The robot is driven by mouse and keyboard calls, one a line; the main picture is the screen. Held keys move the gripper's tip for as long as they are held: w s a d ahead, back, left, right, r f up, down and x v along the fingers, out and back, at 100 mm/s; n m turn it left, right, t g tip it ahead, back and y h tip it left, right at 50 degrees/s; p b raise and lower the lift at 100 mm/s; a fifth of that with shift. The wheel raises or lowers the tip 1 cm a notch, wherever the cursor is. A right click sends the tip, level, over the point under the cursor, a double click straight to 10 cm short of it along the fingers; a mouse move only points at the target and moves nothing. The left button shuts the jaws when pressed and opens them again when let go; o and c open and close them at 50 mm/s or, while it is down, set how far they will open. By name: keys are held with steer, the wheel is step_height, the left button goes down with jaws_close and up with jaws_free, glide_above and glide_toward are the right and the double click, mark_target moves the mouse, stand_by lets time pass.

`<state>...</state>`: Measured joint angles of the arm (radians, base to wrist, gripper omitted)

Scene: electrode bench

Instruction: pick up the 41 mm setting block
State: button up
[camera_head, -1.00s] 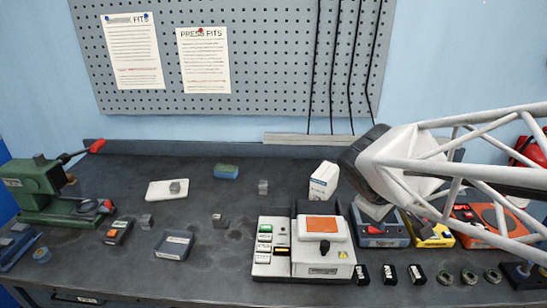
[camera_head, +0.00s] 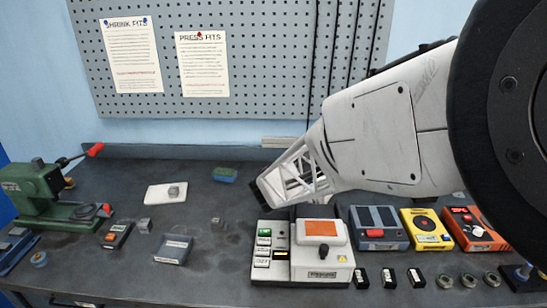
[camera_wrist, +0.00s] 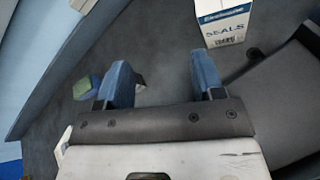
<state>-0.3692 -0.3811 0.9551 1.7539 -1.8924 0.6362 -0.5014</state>
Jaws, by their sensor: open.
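Small grey metal blocks stand on the bench. One (camera_head: 173,191) sits on a white pad, one (camera_head: 145,225) stands in front of that pad, and one (camera_head: 217,224) stands right of an open grey tray. Their markings are too small to read, so I cannot tell which is 41 mm. My gripper (camera_head: 262,194) is above the bench behind the white-and-grey control unit, and hides the spot where another small grey block showed earlier.
A green-and-blue block (camera_head: 225,174) lies at the back; it also shows left of the fingers in the wrist view (camera_wrist: 86,88). A white SEALS box (camera_wrist: 222,22) stands ahead. The control unit (camera_head: 300,270) is in front. A green press (camera_head: 40,195) stands left.

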steer(key=w+a+f+n+y, duration=0.1)
steer(key=a+f+n, duration=0.1)
steer(key=a, duration=0.1)
steer(key=a+f+n+y, duration=0.1)
steer(key=a+f+n, duration=0.2)
steer(key=w+a+f+n+t+y, duration=0.1)
steer(key=a+f+n, duration=0.1)
steer(key=a, duration=0.1)
steer(key=shift+w+a+f, duration=0.35)
steer(key=shift+a, duration=0.05)
steer(key=shift+w, duration=0.1)
steer(key=shift+x, duration=1.2)
steer(key=shift+x, duration=2.65)
steer(key=shift+a, duration=0.15)
